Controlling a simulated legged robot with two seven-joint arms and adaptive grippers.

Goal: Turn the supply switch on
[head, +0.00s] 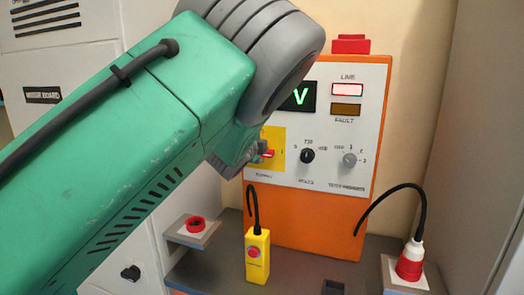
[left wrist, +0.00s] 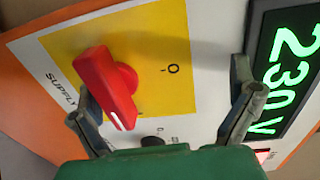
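The red supply switch (head: 267,154) sits on a yellow plate on the control panel. In the left wrist view its red handle (left wrist: 105,88) has a white line at its lower end, turned away from the O mark. In the head view the handle points right, towards a small mark like an I. My left gripper (left wrist: 165,100) is open, its fingers spread in front of the plate. The left finger is close beside the handle; I cannot tell whether they touch. In the head view my arm hides most of this gripper. My right gripper is not in view.
The display (left wrist: 290,75) reads 230 V in green. The LINE lamp (head: 347,90) looks bright, the FAULT lamp (head: 345,110) dull amber. Two knobs sit right of the switch. A yellow pendant box (head: 257,256) and a red plug (head: 410,262) with black cables stand below.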

